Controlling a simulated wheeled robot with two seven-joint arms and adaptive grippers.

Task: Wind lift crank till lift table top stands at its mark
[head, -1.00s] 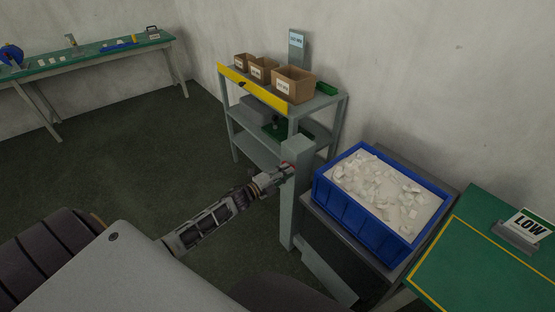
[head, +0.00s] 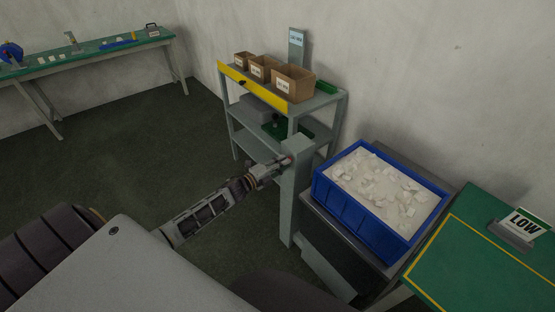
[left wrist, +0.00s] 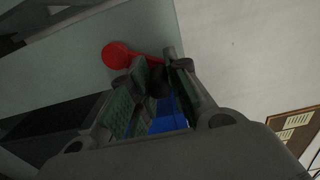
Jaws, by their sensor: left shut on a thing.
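The lift's grey post (head: 293,205) stands left of the lift table. In the left wrist view the lift crank (left wrist: 118,55) shows a round red hub and a short red arm that runs to the fingers. My left gripper (head: 284,163) is at the upper part of the post; its fingers (left wrist: 160,88) are shut on the crank's dark grip, which they mostly hide. The lift table top (head: 319,219) is grey and carries a blue crate (head: 356,219) of small white parts. I cannot make out the height mark. My right gripper is not in view.
A grey shelf rack (head: 262,151) with cardboard boxes (head: 293,83) stands behind the post. A green table (head: 480,270) with a LOW sign (head: 525,224) is at the right, close to the crate. A green bench (head: 90,52) stands far left. The floor at left is clear.

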